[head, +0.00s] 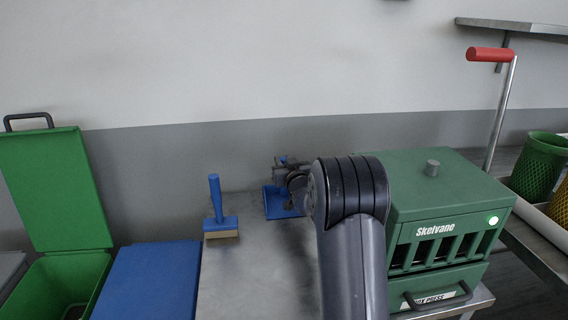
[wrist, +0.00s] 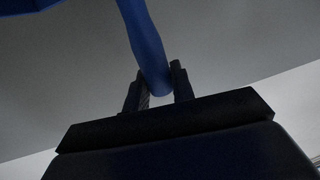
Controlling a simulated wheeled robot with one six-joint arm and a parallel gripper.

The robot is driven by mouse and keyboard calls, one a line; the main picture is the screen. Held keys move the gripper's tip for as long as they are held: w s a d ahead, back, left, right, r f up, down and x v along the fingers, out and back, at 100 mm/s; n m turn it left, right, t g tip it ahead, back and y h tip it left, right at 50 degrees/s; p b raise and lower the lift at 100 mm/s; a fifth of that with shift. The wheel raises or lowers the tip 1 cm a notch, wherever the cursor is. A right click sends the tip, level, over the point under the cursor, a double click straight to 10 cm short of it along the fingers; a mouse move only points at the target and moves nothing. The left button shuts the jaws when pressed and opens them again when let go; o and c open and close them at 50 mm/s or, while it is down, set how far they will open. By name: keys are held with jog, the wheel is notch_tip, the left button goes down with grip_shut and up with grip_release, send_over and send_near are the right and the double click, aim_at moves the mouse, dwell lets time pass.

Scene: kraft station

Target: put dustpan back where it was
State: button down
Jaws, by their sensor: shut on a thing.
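The blue dustpan (head: 276,205) is at the back of the grey metal table, partly hidden behind my arm. My gripper (head: 284,172) is at its upright blue handle. In the wrist view the blue handle (wrist: 147,45) runs between the two dark fingers of my gripper (wrist: 160,88), which are shut on it. A piece of the blue pan (wrist: 28,6) shows at the top left of the wrist view. I cannot tell whether the pan touches the table.
A blue brush (head: 220,222) stands upright on the metal table (head: 240,285), left of the dustpan. A green Skelvano press (head: 440,190) stands right of my arm. A blue-lidded bin (head: 150,280) and an open green bin (head: 45,195) are at left. The table's front is clear.

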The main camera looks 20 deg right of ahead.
jog(key=c, duration=1.2)
grip_release()
jog(key=s, duration=1.2)
jog(key=shift+a+b, duration=0.25)
jog(key=shift+b, duration=0.15)
